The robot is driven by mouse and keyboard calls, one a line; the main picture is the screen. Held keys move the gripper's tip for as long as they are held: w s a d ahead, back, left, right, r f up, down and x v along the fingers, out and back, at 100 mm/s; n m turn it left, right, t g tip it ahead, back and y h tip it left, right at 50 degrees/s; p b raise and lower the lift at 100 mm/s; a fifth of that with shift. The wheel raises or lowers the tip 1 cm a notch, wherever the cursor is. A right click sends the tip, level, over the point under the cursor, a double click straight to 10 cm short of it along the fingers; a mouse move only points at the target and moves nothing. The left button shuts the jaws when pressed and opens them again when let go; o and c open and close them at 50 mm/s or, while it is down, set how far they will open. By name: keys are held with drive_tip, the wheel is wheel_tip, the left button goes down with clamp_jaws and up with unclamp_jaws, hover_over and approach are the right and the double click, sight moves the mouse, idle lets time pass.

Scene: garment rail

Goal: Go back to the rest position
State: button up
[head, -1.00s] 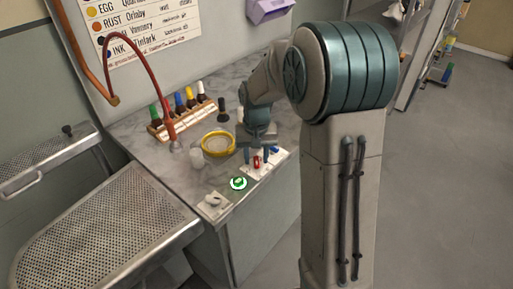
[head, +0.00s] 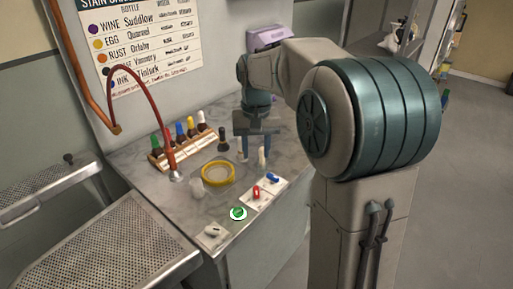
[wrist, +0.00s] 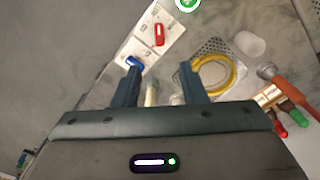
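My gripper (head: 253,158) hangs over the back right part of the marble counter (head: 190,245), fingers pointing down. In the wrist view my gripper (wrist: 160,88) is open, its two blue-grey fingers well apart. A pale upright object (head: 261,158) stands near the right finger in the head view; it also shows between the fingers in the wrist view (wrist: 151,94), apart from both. A white panel with a red switch (head: 256,192) and a blue switch (head: 273,180) lies in front of the gripper.
A green button (head: 238,213), a small white plate (head: 213,231), a yellow ring (head: 218,164), a clear cup (head: 197,188) and a bottle rack (head: 185,150) stand on the counter. A red hose (head: 165,110) arches at left. A purple box (head: 266,38) hangs on the wall.

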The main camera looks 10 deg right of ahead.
drive_tip(key=s+f+n+t, duration=0.1)
drive_tip(key=s+f+t, duration=0.1)
drive_tip(key=s, duration=1.9)
drive_tip(key=shift+s+d+f+n+t+p, duration=0.15)
drive_tip(key=shift+f+n+t+p, duration=0.2)
drive_tip(key=shift+f, duration=0.2)
